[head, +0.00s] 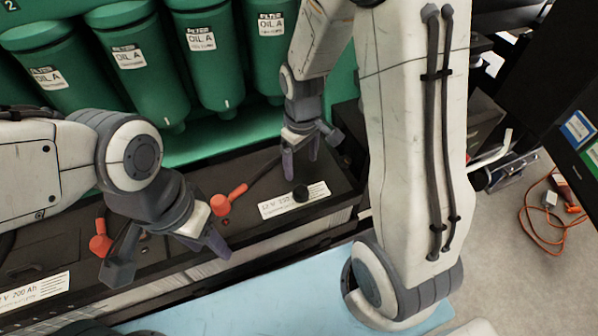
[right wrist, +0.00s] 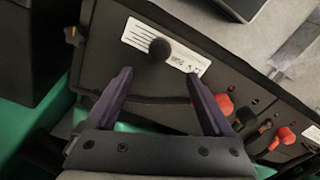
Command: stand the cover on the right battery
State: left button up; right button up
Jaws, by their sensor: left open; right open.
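The right battery (head: 325,187) is a long dark box with a white label. A small round black cap (head: 300,193) stands at its label; it also shows in the right wrist view (right wrist: 160,49). I cannot tell whether this cap is the cover. My right gripper (head: 300,158) is open above the battery, behind the cap in the head view. In the right wrist view the cap appears just beyond and between the fingertips. My left gripper (head: 168,264) is open and empty over the left battery (head: 40,255) and its front edge.
A red terminal boot (head: 221,204) with a cable sits left of the label; another red boot (head: 100,244) is further left. Green oil filters (head: 133,60) hang behind the batteries. A light blue surface (head: 270,295) lies in front. An orange cable (head: 545,225) lies on the floor.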

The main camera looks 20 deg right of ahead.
jog(key=s+a+r+n, duration=0.1)
jog(key=s+a+r, duration=0.4)
jog(key=s, duration=0.4)
jog(key=s+a+r+n+y, duration=0.1)
jog(key=s+a+r, duration=0.5)
jog(key=s+a, duration=0.2)
jog(key=shift+s, duration=0.65)
